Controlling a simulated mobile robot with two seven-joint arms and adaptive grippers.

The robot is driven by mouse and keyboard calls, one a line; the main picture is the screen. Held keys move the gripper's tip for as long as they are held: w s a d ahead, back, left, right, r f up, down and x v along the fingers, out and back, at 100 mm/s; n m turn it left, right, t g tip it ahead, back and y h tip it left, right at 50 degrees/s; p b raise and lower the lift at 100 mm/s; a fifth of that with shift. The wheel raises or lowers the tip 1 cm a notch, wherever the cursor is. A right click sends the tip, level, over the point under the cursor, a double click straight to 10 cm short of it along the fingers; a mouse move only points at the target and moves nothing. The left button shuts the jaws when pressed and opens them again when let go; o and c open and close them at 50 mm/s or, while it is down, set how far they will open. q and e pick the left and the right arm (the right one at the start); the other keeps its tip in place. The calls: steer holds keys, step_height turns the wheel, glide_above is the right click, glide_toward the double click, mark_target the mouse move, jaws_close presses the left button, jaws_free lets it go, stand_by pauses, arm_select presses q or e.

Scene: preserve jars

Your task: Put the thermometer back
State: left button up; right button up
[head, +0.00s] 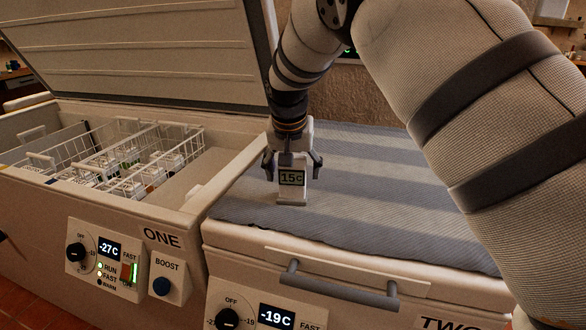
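The thermometer (292,193), a small pale block with a dark display reading 15c, stands upright on the grey striped cover of freezer TWO, near its front left corner. My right gripper (292,168) points down over it from above. Its two dark fingers are spread, one on each side of the thermometer, with a small gap seeming to show on both sides. Contact cannot be made out for certain. My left gripper is not in view.
Freezer ONE (180,224) stands open at left, its lid (140,50) raised, reading -27C. Wire baskets (190,140) inside hold several small jars. Freezer TWO (350,268) is shut, reads -19C and has a front handle (340,288). The striped cover (390,200) is otherwise clear.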

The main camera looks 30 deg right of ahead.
steer(key=v, duration=1.2)
steer(key=shift+f, duration=0.1)
